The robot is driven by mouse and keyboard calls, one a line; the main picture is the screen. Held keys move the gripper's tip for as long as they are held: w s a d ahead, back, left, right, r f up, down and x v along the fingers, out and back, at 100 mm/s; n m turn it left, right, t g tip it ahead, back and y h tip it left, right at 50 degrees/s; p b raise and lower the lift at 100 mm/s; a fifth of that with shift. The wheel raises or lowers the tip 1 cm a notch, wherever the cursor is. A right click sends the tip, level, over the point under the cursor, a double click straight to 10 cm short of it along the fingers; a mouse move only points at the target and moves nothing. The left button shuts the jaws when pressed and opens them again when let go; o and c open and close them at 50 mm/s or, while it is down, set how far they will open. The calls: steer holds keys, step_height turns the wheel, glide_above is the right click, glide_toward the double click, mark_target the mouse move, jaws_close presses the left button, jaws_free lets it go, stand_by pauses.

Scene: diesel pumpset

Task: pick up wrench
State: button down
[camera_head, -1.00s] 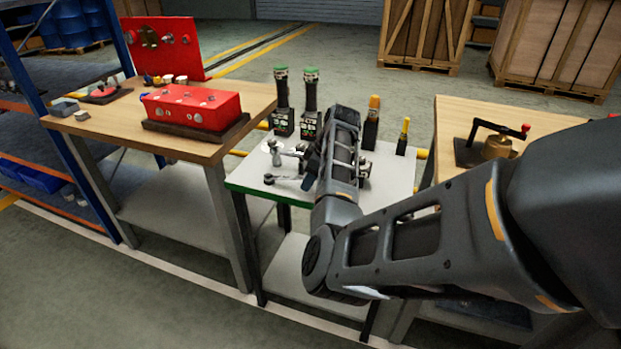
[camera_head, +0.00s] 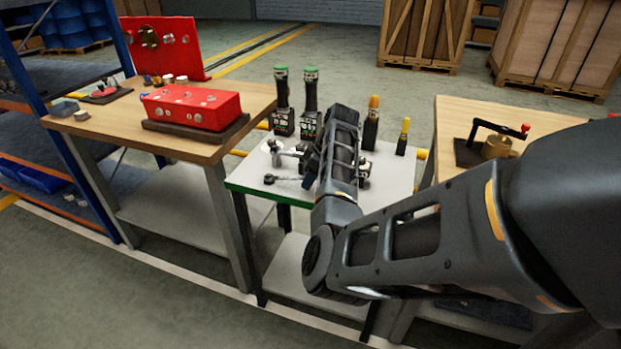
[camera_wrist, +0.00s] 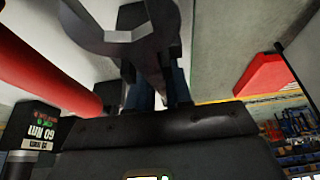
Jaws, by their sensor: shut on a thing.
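The wrench's grey open-ended head (camera_wrist: 112,38) shows large at the top of the wrist view. My gripper (camera_wrist: 152,72) is shut on the wrench, its dark fingers on either side of the metal behind that head. In the head view, my gripper (camera_head: 312,168) is low over the small white table, partly hidden by my own arm.
A wooden bench with a red block (camera_head: 192,106) stands left; another bench (camera_head: 462,112) stands right.

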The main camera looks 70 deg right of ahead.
steer(key=shift+r, duration=0.15)
stand_by(0.6)
steer(key=shift+r, duration=0.25)
step_height(320, 180, up, 4)
steer(key=shift+s+d+f, duration=0.15)
steer(key=shift+f, duration=0.05)
steer(key=s+d+r+p, duration=0.1)
steer(key=s+d+r, duration=0.1)
steer(key=s, duration=0.3)
steer(key=s+d+r+p, duration=0.1)
steer(key=s+d+r, duration=0.1)
steer(key=s+r, duration=0.2)
steer(key=shift+s+d+r, duration=0.25)
steer(key=shift+s+r, duration=0.1)
steer(key=shift+s, duration=0.35)
steer(key=c, duration=1.6)
jaws_free()
jaws_close()
